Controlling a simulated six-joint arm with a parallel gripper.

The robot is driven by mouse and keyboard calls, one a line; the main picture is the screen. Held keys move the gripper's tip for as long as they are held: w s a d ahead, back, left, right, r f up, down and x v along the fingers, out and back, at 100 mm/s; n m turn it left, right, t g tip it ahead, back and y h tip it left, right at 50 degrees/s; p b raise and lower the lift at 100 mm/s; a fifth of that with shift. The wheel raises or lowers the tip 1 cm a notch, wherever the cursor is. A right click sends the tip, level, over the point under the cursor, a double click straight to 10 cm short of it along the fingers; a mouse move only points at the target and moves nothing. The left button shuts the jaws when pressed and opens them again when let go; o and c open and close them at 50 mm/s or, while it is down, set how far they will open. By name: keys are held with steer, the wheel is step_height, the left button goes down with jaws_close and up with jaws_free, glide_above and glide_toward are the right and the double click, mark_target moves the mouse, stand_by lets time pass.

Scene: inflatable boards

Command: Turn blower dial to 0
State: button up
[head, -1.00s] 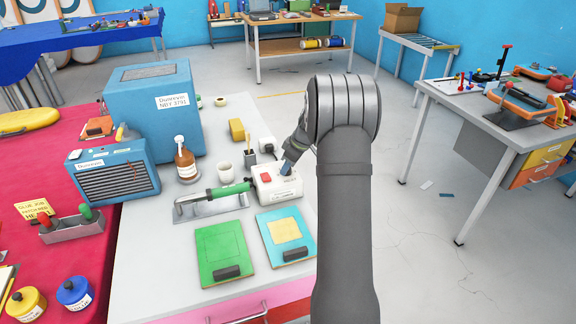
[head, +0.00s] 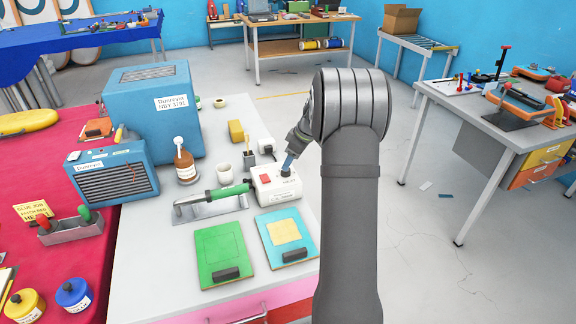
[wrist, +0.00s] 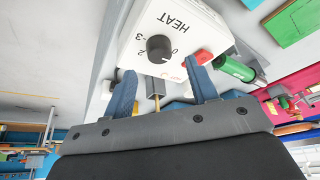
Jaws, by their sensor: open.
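The white control box (head: 272,193) sits on the grey bench, with a red switch (head: 265,177) on top. Its black round dial (head: 285,173) also shows in the wrist view (wrist: 159,48), beside the word HEAT and several printed numbers. A 0 is printed near the dial's right side; which number the dial points to is too small to tell. My gripper (head: 290,163) is just above the dial, tilted down. In the wrist view my gripper (wrist: 160,66) is open, its two blue fingers apart and empty, with the dial just beyond the fingertips.
A green board (head: 220,250) and a blue board (head: 285,225) lie in front. The big blue blower (head: 150,130) is at left.

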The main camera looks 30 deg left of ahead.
steer(key=v, duration=1.3)
steer(key=x, duration=1.7)
steer(key=shift+a+f, duration=0.1)
steer(key=shift+f, duration=0.05)
